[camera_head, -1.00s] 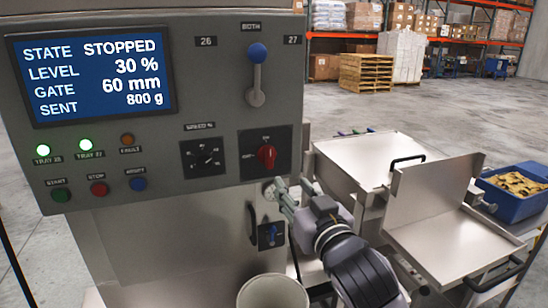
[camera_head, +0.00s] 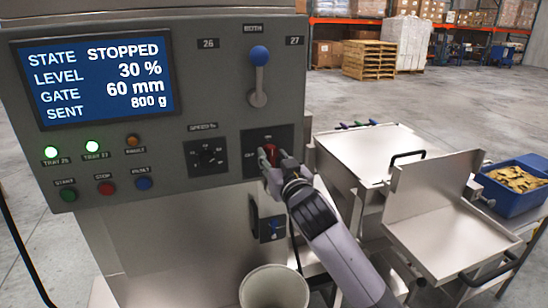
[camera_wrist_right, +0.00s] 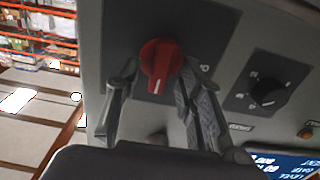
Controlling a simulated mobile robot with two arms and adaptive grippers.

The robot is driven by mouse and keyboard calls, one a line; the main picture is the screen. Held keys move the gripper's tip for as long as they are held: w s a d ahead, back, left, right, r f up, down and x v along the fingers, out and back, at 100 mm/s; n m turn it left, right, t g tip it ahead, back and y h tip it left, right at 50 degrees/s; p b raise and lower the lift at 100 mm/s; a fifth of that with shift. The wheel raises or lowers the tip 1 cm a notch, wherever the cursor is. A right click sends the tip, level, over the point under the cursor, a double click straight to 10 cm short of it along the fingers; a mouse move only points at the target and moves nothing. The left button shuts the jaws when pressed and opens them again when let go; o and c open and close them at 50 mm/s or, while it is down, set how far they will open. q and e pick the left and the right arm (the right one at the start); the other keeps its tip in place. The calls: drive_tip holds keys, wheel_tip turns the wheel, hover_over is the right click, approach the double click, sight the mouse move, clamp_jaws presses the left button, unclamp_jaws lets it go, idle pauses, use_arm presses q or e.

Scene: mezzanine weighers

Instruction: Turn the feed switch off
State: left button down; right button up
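The feed switch is a red rotary knob (camera_head: 271,153) on a dark plate, at the lower right of the grey control panel (camera_head: 220,105). In the head view my right gripper (camera_head: 274,160) is in front of it and covers part of it. In the right wrist view the red knob (camera_wrist_right: 160,62) lies between the two spread fingers of my right gripper (camera_wrist_right: 155,95), with a gap on each side. The fingers are open and hold nothing. A white mark shows on the knob. My left gripper is in neither view.
The screen (camera_head: 96,78) reads STOPPED, 30 %, 60 mm, 800 g. A blue-topped lever (camera_head: 259,75) stands above the knob and a black speed dial (camera_head: 206,154) is to its left. Steel trays (camera_head: 440,235) stand at the right.

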clamp_jaws()
idle(0.4)
drive_tip(key=shift+n, duration=0.4)
drive_tip(key=n+p, duration=0.2)
drive_tip(key=n, duration=0.1)
drive_tip(key=shift+r+n, duration=0.1)
drive_tip(key=shift+n, duration=0.2)
drive_tip(key=n+p, duration=0.2)
drive_tip(key=n, duration=0.2)
drive_tip(key=shift+a+n, duration=0.1)
drive_tip(key=shift+n, duration=0.2)
drive_tip(key=n+p, duration=0.1)
drive_tip(key=n, duration=0.1)
drive_tip(key=n+p, duration=0.1)
drive_tip(key=n, duration=0.2)
drive_tip(key=shift+s+a+f, duration=0.1)
drive_tip(key=shift+f, duration=0.1)
drive_tip(key=shift+f+n+p, duration=0.15)
drive_tip(key=shift+n+p, duration=0.65)
drive_tip(key=shift+n, duration=1.2)
